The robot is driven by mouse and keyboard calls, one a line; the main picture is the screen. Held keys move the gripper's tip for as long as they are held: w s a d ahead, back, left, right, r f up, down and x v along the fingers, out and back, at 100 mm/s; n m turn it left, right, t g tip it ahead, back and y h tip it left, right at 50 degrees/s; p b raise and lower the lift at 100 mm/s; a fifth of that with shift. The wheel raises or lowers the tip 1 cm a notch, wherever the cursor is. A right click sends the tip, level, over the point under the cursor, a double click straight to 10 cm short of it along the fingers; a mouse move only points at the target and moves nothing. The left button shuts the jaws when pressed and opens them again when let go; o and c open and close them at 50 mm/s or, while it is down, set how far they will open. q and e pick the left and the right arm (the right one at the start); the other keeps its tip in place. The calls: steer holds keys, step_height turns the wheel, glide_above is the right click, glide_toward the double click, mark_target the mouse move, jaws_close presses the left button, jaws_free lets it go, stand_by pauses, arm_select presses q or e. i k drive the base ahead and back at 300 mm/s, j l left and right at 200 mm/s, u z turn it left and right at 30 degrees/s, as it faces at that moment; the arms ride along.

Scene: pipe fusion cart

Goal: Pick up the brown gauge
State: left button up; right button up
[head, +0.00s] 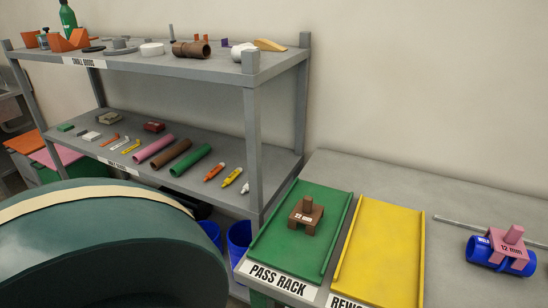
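The brown gauge (306,216) stands upright on the green tray (270,236) labelled PASS RACK, on the grey table at the right. It is a block with legs, a knob on top and a small white label on its front. A similar pink gauge (508,251) marked 12 mm sits over a blue pipe piece (484,253) farther right. Neither of my grippers is in the head view, and nothing touches the brown gauge.
A yellow tray (380,250) lies right beside the green one. A thin grey rod (465,222) lies behind the blue pipe. A two-level grey shelf (256,140) with pipes and small goods stands left of the table. Blue bins (240,238) stand below it.

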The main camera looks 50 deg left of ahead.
mark_target(306, 212)
steer(key=u, duration=1.3)
